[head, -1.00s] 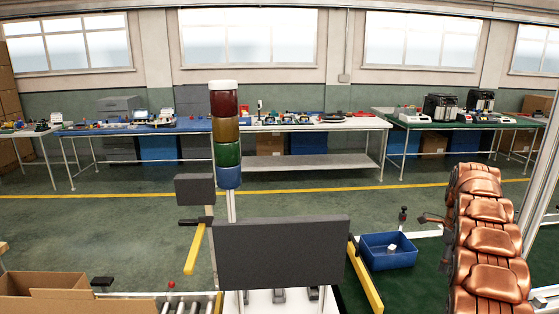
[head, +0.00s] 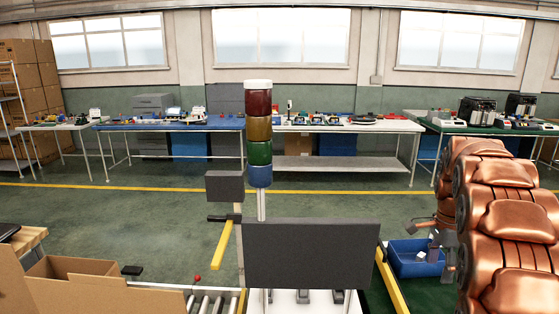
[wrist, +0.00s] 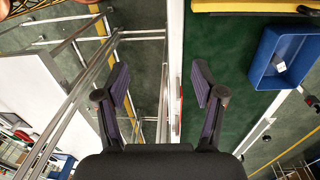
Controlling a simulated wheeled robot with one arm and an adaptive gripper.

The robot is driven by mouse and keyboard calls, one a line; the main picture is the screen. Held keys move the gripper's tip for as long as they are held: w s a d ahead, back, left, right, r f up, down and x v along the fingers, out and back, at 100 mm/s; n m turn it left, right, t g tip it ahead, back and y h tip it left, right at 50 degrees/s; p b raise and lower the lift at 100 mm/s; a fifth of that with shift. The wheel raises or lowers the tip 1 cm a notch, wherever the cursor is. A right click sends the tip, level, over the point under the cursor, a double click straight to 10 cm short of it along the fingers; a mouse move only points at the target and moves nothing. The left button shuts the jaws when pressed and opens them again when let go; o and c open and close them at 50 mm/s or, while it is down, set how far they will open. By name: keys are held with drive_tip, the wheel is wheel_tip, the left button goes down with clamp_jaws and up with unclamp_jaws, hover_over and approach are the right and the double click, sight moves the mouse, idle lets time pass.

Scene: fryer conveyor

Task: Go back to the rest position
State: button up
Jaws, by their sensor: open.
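My gripper (wrist: 160,88) shows in the wrist view with its two dark fingers spread apart and nothing between them. Below it in that view are a metal frame and a green floor strip. In the head view my copper-coloured arm fills the right side, and the gripper itself cannot be made out there. The bin also shows at the right of the wrist view (wrist: 262,65).
A signal tower (head: 259,135) and a dark grey panel (head: 312,254) stand in front. An open cardboard box (head: 75,268) and a roller conveyor (head: 212,303) are at lower left. Yellow bars (head: 392,283) flank the panel. Workbenches (head: 170,124) line the far wall, with open floor before them.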

drive_tip(key=s+a+r+n, duration=0.3)
drive_tip(key=s+a+n, duration=0.7)
drive_tip(key=s+a, duration=0.6)
drive_tip(key=s+a+f+n, duration=0.2)
drive_tip(key=s+a+n, duration=0.2)
drive_tip(key=s, duration=0.4)
drive_tip(key=s+a+f+n+g, duration=0.1)
drive_tip(key=s+a+f+n, duration=0.2)
drive_tip(key=s, duration=0.6)
drive_tip(key=a+n, duration=0.2)
drive_tip(key=a, duration=0.1)
drive_tip(key=shift+a+f+n, duration=0.2)
drive_tip(key=shift+a+n, duration=0.05)
drive_tip(key=shift+n, duration=0.05)
